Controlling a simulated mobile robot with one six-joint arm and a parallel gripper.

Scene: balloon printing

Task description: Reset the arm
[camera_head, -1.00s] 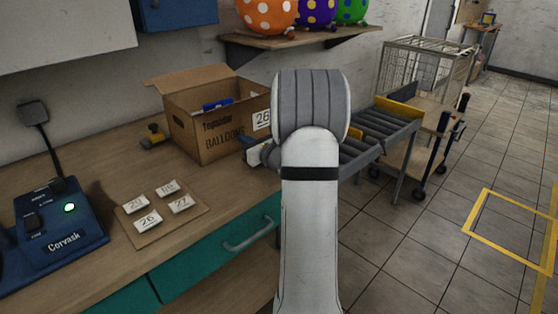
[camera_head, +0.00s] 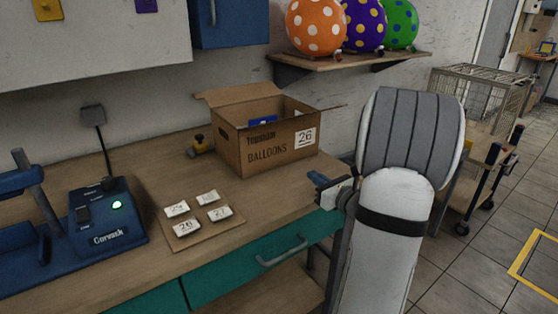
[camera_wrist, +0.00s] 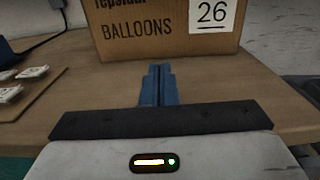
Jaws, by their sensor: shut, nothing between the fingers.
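My gripper (camera_wrist: 157,72) shows in the wrist view with its two blue fingers together and nothing between them. In the head view my gripper (camera_head: 318,179) is beside the table's right edge, partly hidden by my arm. The open cardboard box (camera_head: 232,148) labelled "BALLOONS" with a "26" tag stands on the table beyond my gripper. It also fills the top of the wrist view (camera_wrist: 165,45). My fingers are apart from the box, pointing at its front.
A wooden board (camera_head: 240,221) with several numbered tags lies on the table (camera_head: 165,170). A blue machine (camera_head: 105,225) with a green light stands at left. Spotted balloons (camera_head: 317,27) sit on the wall shelf (camera_head: 345,58). A wire cage cart (camera_head: 480,95) stands behind my arm at right.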

